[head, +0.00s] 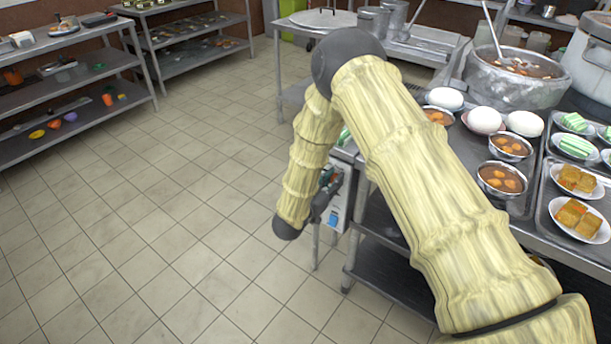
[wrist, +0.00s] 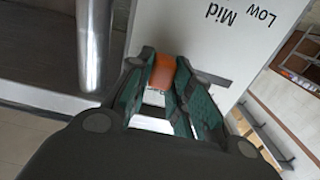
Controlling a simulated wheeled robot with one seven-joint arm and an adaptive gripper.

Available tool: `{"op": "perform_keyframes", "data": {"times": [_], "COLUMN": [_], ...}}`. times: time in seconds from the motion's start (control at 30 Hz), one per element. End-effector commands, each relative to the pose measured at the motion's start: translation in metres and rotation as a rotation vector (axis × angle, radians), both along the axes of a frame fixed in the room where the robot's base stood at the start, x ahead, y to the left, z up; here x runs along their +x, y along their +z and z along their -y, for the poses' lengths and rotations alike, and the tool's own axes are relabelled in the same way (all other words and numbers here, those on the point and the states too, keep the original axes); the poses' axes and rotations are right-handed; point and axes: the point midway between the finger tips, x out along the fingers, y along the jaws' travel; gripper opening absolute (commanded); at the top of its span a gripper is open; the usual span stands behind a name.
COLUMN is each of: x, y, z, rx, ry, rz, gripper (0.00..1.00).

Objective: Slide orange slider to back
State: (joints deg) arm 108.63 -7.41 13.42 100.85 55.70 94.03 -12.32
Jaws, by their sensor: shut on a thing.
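The orange slider (wrist: 162,72) shows in the wrist view on a white panel (wrist: 200,25) printed with "Mid" and "Low". My gripper (wrist: 165,85) has its green-padded fingers on either side of the slider and is shut on it. A dark slot end shows just right of the slider, below the word "Mid". In the head view my gripper (head: 325,190) is at the white panel (head: 341,203) on the side of the counter, partly behind my arm. The slider cannot be made out in the head view.
A metal counter (head: 545,228) with bowls, plates and a large stockpot (head: 515,80) stands at the right. A metal table leg (wrist: 92,45) is close to the gripper in the wrist view. Shelves (head: 75,85) stand at the left. The tiled floor between is clear.

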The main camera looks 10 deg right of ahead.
Motion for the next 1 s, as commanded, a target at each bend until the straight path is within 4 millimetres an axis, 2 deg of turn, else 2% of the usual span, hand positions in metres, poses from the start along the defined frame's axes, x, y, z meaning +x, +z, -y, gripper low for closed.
{"op": "perform_keyframes", "data": {"times": [0.03,0.1,0.43,0.47,0.57,1.0], "x": [-0.002,-0.005,-0.008,-0.009,-0.008,-0.012], "y": [0.003,0.003,0.001,0.001,0.001,0.001], "z": [0.012,0.016,0.019,0.02,0.019,0.009], "rx": [-0.005,-0.005,-0.006,-0.006,-0.006,-0.003], "ry": [-0.013,-0.017,-0.021,-0.022,-0.02,-0.012], "rz": [0.003,0.003,0.002,0.001,0.001,0.001], "gripper": [0.0,0.0,0.0,0.25,0.43,0.43]}}
